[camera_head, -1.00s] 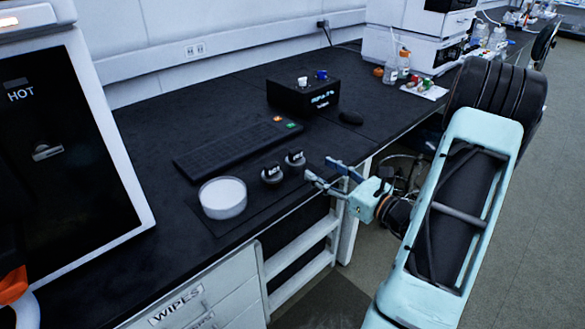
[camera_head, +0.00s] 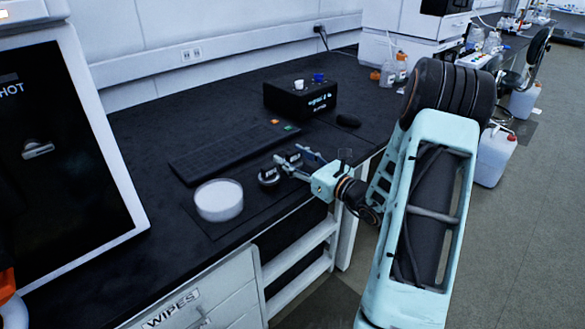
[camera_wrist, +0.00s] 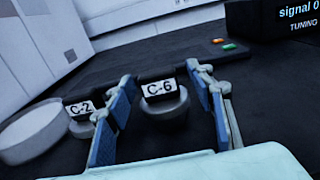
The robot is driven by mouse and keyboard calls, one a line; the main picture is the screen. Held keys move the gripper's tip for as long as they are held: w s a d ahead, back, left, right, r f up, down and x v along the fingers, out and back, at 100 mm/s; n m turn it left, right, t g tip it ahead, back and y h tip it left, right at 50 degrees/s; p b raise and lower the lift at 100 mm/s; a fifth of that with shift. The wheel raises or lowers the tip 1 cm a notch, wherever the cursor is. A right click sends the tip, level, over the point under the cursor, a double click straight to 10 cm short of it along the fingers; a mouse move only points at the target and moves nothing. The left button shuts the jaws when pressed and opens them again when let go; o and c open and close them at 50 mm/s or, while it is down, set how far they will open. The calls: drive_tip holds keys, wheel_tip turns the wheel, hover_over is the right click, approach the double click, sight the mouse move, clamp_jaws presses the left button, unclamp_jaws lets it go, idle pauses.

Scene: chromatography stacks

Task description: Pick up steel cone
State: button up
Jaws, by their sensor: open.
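Two small grey metal pieces with black tops and white labels stand on the dark bench; I cannot tell a cone shape in either. The C-6 piece (camera_wrist: 165,106) is between my open fingers in the wrist view, with a gap visible on its right side. The C-2 piece (camera_wrist: 82,128) is left of my gripper (camera_wrist: 158,72), partly behind the left blue finger. In the head view, my gripper (camera_head: 290,155) reaches over the bench edge around the farther piece (camera_head: 294,158). The nearer piece (camera_head: 268,178) stands to its left.
A round white dish (camera_head: 219,200) stands left of the pieces. A black keyboard (camera_head: 222,152) lies behind them, and a black display box (camera_head: 300,97) stands farther back. A large dark-fronted instrument (camera_head: 60,150) is at the left. The bench's front edge runs below my gripper.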

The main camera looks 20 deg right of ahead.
drive_tip(key=shift+c, duration=0.6)
clamp_jaws()
